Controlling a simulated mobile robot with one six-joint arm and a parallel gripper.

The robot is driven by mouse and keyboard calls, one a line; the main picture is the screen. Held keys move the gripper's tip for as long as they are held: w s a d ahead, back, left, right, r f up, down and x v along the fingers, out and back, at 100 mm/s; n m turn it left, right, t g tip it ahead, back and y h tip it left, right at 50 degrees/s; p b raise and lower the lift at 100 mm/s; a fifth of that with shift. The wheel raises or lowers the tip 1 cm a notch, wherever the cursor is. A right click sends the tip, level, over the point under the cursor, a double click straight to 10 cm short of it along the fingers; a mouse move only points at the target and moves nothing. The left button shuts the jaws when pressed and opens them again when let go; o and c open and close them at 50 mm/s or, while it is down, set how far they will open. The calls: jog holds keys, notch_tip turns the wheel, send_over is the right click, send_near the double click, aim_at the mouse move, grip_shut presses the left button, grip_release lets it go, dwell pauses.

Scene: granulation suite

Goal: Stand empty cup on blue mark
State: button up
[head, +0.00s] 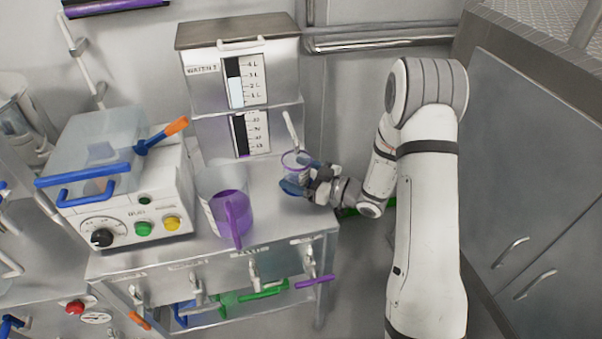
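A small clear cup (292,163) with a purple tint at its rim is at the right end of the steel counter. My gripper (302,177) reaches in from the right and is right at the cup, its fingers overlapping it in this view. I cannot tell whether the fingers are closed on the cup or only beside it, nor whether its base touches the counter. A blue patch (290,188) shows just below the cup. I cannot tell whether it is the blue mark or a blue finger pad. The cup's contents are too small to make out.
A jug of purple liquid (232,212) stands left of the cup on the counter (268,215). A control box (140,200) with a clear lid is farther left. A tank with level gauges (215,95) stands behind. Valves with coloured handles line the counter's front. Grey cabinets (535,190) stand right.

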jog(key=shift+o, duration=0.2)
jog(key=shift+r, duration=0.2)
jog(key=v, duration=1.1)
jog(key=w+d+r+m+t+h, duration=0.35)
jog(key=w+d+h, duration=0.2)
jog(key=h, duration=0.35)
jog(key=s+d+r+m+g+h, duration=0.1)
jog(key=s+d+r+m+h, duration=0.3)
jog(key=h, duration=0.3)
jog(key=s+a+r+m+g, duration=0.1)
jog(key=s+g, duration=0.3)
jog(key=s, duration=0.7)
jog(key=s+a+r+m+g, duration=0.1)
jog(key=s+r+m+g, duration=0.3)
jog(key=s, duration=0.7)
jog(key=shift+s+a, duration=0.25)
jog(key=shift+s, duration=0.05)
